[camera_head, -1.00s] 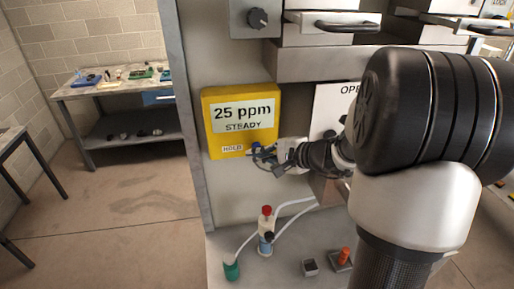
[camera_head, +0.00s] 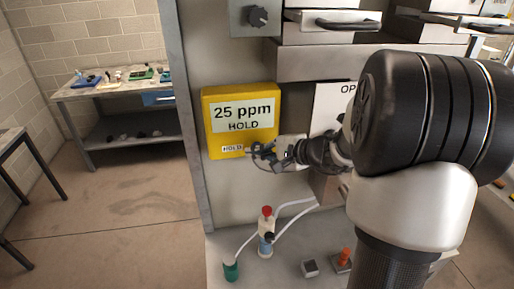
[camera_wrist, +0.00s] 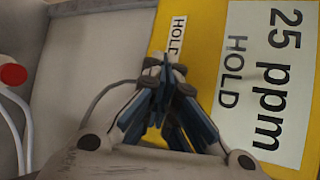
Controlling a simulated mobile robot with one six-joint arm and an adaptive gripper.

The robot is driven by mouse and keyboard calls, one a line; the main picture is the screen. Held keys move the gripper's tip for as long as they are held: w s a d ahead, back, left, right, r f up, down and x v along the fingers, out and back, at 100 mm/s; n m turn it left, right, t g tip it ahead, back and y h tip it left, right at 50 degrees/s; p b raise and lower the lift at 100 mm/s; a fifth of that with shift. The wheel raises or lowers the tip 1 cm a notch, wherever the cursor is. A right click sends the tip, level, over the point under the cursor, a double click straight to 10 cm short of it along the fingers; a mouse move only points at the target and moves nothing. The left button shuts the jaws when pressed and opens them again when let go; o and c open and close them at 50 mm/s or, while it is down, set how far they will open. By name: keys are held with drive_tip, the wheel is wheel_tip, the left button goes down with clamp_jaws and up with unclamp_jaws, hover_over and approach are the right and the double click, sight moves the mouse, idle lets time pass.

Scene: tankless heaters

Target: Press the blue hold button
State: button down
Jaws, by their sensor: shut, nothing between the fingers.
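The yellow meter (camera_head: 212,140) is mounted on the grey panel in the head view. Its display (camera_head: 243,117) reads "25 ppm HOLD". A small HOLD label (camera_head: 232,148) sits at its lower edge, and it also shows in the wrist view (camera_wrist: 176,36). The blue hold button itself is not visible; my gripper covers the area beside the label. My gripper (camera_head: 256,150) is shut and empty, with its tips at the meter's lower right, beside the label. In the wrist view my gripper (camera_wrist: 163,68) has its fingertips together over the meter's edge; I cannot tell whether they touch it.
Below the meter, a bottle with a red cap (camera_head: 266,226), white tubing and a green container (camera_head: 231,268) stand on the grey shelf. A panel with a dark knob (camera_head: 258,17) is above. A workbench (camera_head: 120,92) stands at the back left.

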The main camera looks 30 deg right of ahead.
drive_tip(key=shift+s, duration=0.1)
drive_tip(key=shift+s+a+b, duration=0.15)
drive_tip(key=shift+s+b, duration=0.25)
drive_tip(key=s+a+b, duration=0.1)
drive_tip(key=s+b, duration=0.1)
drive_tip(key=s, duration=0.3)
drive_tip(key=shift+s+a, duration=0.3)
drive_tip(key=shift+s, duration=0.1)
